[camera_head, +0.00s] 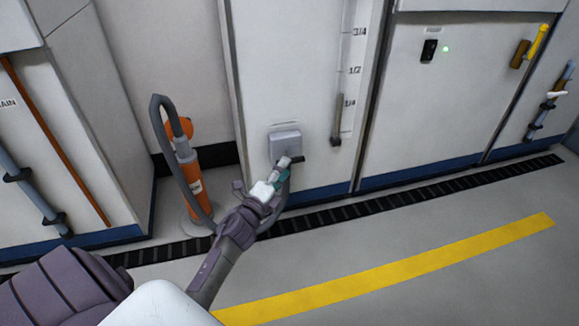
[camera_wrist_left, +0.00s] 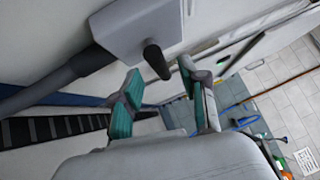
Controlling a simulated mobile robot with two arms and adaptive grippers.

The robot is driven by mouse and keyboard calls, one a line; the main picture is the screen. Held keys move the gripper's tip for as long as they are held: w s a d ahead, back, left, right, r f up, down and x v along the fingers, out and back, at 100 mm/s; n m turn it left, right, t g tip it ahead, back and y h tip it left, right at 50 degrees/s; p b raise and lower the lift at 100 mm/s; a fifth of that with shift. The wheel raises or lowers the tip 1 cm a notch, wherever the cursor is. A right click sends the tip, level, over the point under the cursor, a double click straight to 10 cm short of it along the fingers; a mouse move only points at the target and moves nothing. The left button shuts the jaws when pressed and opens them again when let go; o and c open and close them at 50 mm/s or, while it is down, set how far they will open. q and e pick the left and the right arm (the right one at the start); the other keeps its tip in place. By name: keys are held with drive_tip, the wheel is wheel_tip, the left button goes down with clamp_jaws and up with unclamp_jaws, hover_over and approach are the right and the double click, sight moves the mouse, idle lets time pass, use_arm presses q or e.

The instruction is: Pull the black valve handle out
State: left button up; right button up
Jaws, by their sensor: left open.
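The black valve handle (camera_wrist_left: 157,60) is a short dark bar sticking out of a grey box (camera_wrist_left: 135,28) in the left wrist view. In the head view the grey box (camera_head: 285,142) is low on the white wall panel, and the handle's dark end (camera_head: 297,159) shows just past my gripper. My left gripper (camera_head: 283,172) is open at the box. In the left wrist view its two teal-padded fingers (camera_wrist_left: 160,82) stand apart, with the handle's end between their tips; I cannot tell whether either finger touches it. My right gripper is not in view.
An orange cylinder (camera_head: 194,180) with a grey hose stands left of the box. A level gauge with a dark lever (camera_head: 337,118) is on the wall to its right. A dark floor grate (camera_head: 400,200) runs along the wall. The floor by the yellow stripe (camera_head: 400,270) is clear.

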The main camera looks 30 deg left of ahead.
sight(287, 153)
use_arm(q)
drive_tip(key=shift+w+a+r+b, duration=0.1)
drive_tip(key=shift+w+r+b, duration=0.1)
drive_tip(key=shift+w, duration=0.7)
drive_tip(key=shift+w+r+b, duration=0.1)
drive_tip(key=shift+w+b, duration=0.1)
drive_tip(key=shift+w, duration=0.7)
clamp_jaws()
